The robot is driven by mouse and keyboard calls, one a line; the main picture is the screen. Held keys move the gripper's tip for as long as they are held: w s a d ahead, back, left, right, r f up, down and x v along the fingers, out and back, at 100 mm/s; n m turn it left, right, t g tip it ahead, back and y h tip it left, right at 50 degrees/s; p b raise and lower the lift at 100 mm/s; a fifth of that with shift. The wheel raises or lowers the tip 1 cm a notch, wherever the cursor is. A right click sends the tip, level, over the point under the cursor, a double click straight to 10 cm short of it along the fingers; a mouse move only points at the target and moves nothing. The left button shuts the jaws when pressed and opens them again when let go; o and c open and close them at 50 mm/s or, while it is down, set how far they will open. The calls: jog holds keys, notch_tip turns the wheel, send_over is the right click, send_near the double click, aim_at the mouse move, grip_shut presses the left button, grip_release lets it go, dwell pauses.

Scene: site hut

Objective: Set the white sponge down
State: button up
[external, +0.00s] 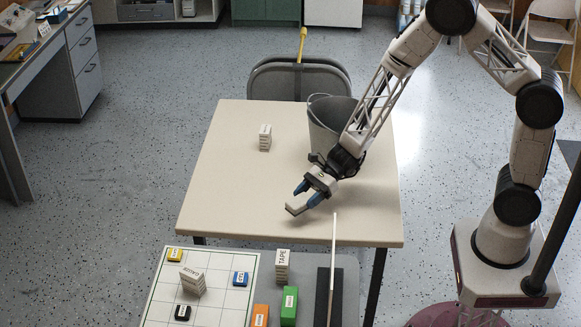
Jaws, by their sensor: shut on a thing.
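My gripper (305,197), with blue fingers, is over the front middle part of the cream table (225,205). It is shut on a small flat whitish piece, which I take to be the white sponge (296,210). The sponge is tilted and partly covered by the fingers. I cannot tell from this view whether it touches the tabletop or hangs just above it.
A grey bucket (325,125) stands behind my gripper, close to my arm. A small white labelled block (265,138) stands at the back left. In front are a gridded white board (213,305) with blocks, a labelled TAPE block (283,267) and a green block (289,306). The table's left side is clear.

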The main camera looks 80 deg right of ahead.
send_over(260, 210)
jog(key=shift+w+a+f, duration=0.1)
jog(key=shift+w+f, duration=0.05)
jog(key=shift+f, duration=0.55)
jog(key=shift+f, duration=1.75)
jog(key=shift+f, duration=0.1)
jog(key=o, duration=0.9)
